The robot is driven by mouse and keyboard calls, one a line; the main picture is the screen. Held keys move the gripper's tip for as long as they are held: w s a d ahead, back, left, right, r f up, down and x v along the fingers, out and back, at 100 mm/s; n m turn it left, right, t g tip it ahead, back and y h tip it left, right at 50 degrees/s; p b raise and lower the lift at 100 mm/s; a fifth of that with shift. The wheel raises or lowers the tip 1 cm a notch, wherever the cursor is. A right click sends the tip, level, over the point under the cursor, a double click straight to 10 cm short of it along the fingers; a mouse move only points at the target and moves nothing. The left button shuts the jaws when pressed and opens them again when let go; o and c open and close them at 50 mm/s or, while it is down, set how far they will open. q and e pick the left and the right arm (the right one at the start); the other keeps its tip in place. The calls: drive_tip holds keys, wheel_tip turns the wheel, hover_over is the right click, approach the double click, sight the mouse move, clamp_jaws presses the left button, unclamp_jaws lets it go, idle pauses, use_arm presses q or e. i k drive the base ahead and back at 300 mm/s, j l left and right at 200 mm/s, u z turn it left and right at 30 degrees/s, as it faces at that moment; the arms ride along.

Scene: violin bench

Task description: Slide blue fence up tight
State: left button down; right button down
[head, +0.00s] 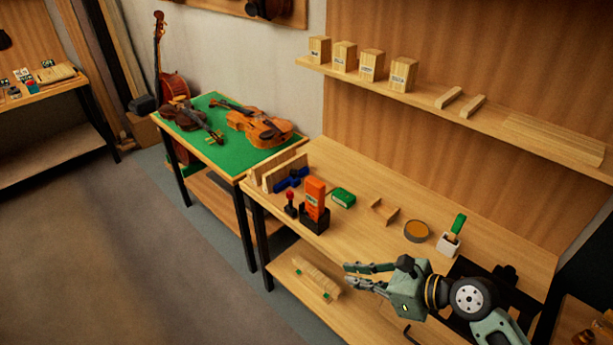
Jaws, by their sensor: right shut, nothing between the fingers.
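The blue fence (291,179) is a small dark-blue piece at the left end of the wooden bench (352,168). It lies in front of upright light-wood boards (277,170). From here I cannot tell whether it touches them. The orange block hides part of the area beside it. My right gripper (350,277) is shut and empty, in front of the bench edge, well to the right of and nearer than the fence. My left gripper is not in view.
An orange block (314,197) in a black holder and a red-topped tool (290,200) stand close to the fence. A green block (342,197), a round tin (417,231) and a white cup (449,242) sit farther right. A green-topped table (215,144) holds violins.

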sight(294, 179)
drive_tip(key=i, duration=1.4)
